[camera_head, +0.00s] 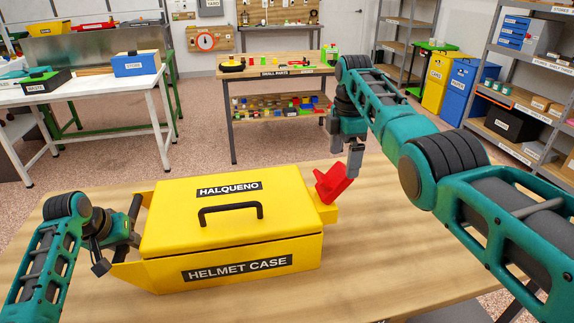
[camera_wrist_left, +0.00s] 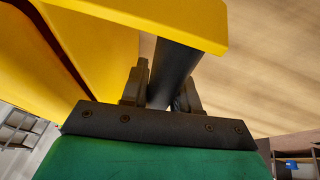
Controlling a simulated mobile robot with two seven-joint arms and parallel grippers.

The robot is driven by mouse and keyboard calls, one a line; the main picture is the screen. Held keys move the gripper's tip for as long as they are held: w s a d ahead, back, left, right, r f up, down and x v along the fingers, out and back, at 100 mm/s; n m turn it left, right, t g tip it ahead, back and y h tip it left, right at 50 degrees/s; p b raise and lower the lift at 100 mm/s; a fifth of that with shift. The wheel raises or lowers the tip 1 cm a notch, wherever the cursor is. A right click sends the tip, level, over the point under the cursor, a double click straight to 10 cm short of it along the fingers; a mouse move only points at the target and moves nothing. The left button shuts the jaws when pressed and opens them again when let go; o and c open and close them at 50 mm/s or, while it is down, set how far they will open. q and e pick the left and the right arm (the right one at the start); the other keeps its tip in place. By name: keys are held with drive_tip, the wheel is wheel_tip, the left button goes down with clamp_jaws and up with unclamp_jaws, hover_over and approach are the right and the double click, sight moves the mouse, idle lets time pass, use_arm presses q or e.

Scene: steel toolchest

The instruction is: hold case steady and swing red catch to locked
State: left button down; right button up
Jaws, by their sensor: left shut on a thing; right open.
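The yellow helmet case (camera_head: 165,275) sits on the wooden table with its lid down and a black handle (camera_head: 230,208) on top. The red catch (camera_head: 333,184) stands tilted up at the case's right end, on a yellow bracket. My left gripper (camera_head: 122,236) is at the case's left end. In the left wrist view my left gripper (camera_wrist_left: 160,92) is shut on a dark side bar (camera_wrist_left: 177,65) beneath a yellow flange. My right gripper (camera_head: 345,160) is open and points down just above the red catch. Whether it touches the catch I cannot tell.
The wooden table (camera_head: 425,235) is clear around the case. A small-parts bench (camera_head: 275,72) stands behind. A white table (camera_head: 80,95) with bins is at the back left. Shelves and yellow and blue bins (camera_head: 458,90) stand at the right.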

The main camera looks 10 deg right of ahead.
sight(342, 168)
drive_tip(key=shift+f, duration=2)
drive_tip(key=shift+c, duration=0.4)
drive_tip(key=c, duration=1.4)
drive_tip(key=a+h, duration=0.2)
drive_tip(key=shift+a+r+h, duration=0.25)
drive_tip(key=shift+r+h, duration=0.05)
drive_tip(key=shift+h, duration=0.1)
drive_tip(key=shift+c, duration=0.2)
drive_tip(key=shift+s+a+h, duration=0.1)
drive_tip(key=shift+a+h, duration=0.35)
drive_tip(key=shift+h, duration=0.25)
drive_tip(key=o, duration=1.5)
drive_tip(key=shift+d+r, duration=0.1)
